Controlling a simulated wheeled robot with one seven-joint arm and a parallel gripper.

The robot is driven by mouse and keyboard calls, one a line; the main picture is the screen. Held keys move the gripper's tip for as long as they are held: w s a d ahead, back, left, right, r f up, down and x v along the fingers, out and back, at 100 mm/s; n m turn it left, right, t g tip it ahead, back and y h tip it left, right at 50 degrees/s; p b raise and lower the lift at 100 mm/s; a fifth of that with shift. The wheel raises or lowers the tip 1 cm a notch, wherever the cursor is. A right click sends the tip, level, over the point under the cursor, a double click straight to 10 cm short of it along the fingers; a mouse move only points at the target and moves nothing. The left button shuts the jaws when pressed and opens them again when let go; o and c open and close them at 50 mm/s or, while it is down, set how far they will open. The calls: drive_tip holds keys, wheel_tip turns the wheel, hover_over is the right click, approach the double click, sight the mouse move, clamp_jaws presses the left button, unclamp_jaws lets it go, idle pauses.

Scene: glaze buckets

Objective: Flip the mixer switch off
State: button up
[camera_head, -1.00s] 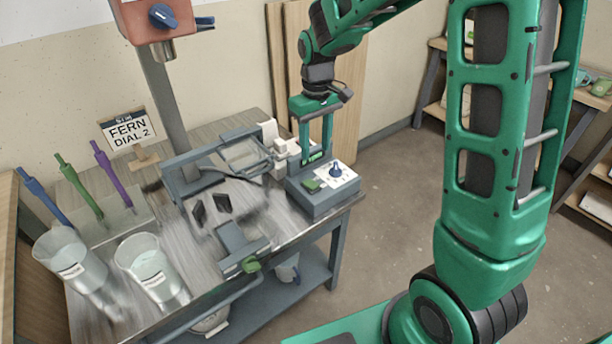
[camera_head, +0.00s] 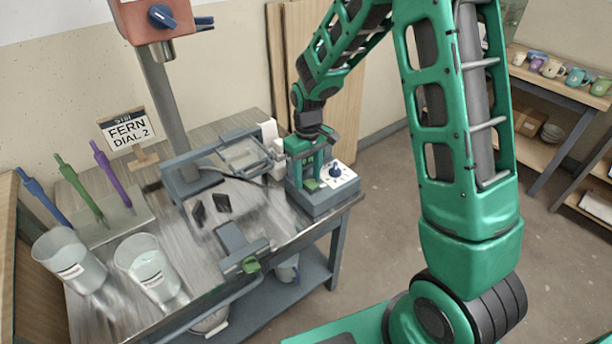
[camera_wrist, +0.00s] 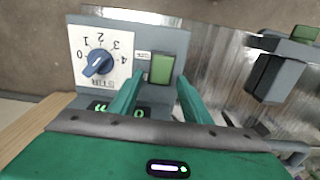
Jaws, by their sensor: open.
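A grey control box (camera_head: 318,203) stands at the right front corner of the bench. Beside the dial is a green rectangular switch (camera_wrist: 162,69), which shows small in the head view (camera_head: 311,184). My gripper (camera_wrist: 157,92) is open and empty. Its fingers point at the box, one to either side of the switch's near end. Contact cannot be told. In the head view my gripper (camera_head: 304,170) is just above the box's back part.
The mixer head (camera_head: 150,18) with a blue knob stands on a grey post at the back left. A grey frame (camera_head: 190,170) is left of the box. Two clear buckets (camera_head: 145,262) and several coloured sticks stand at left. A sign (camera_head: 127,130) reads FERN DIAL 2.

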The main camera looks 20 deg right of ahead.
sight(318, 194)
drive_tip(key=c, duration=1.1)
drive_tip(key=shift+o, duration=0.3)
drive_tip(key=shift+s+d+t+y, duration=0.1)
drive_tip(key=shift+s+t+y, duration=0.25)
drive_tip(key=shift+t, duration=0.6)
drive_tip(key=shift+s+d+t+y, duration=0.1)
drive_tip(key=shift+s+t+y, duration=0.2)
drive_tip(key=shift+t, duration=0.65)
drive_tip(key=o, duration=1)
drive_tip(key=shift+o, duration=0.2)
drive_tip(key=shift+r, duration=0.1)
drive_tip(key=v, duration=1)
drive_tip(key=shift+r, duration=0.25)
